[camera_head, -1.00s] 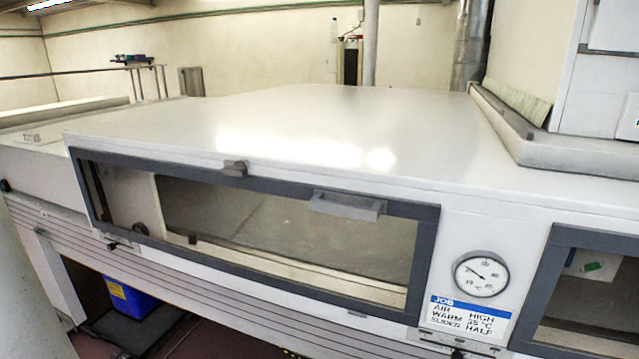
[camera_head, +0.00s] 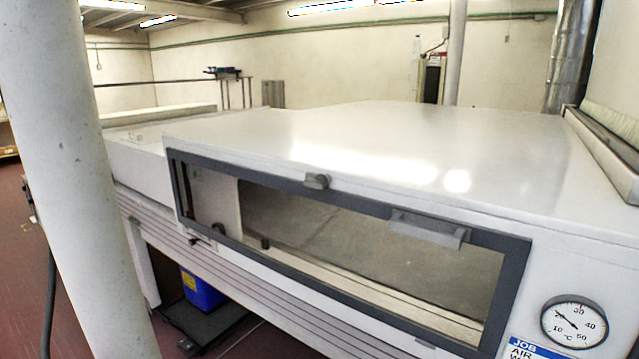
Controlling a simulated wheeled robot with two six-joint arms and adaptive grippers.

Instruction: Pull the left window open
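The left window (camera_head: 345,303) is a long glass pane in a dark grey frame on the front of the white tunnel housing. It looks shut, with its frame flush to the housing. A grey handle (camera_head: 428,230) sits on the upper frame toward the right. Through the glass I see the tunnel's inside. Neither of my grippers is in view.
A thick white pillar (camera_head: 75,180) stands at the left in front of the tunnel. A round dial gauge (camera_head: 574,322) and part of a job label (camera_head: 535,350) are right of the window. A blue bin (camera_head: 202,290) stands under the tunnel. Red floor (camera_head: 30,290) shows at the far left.

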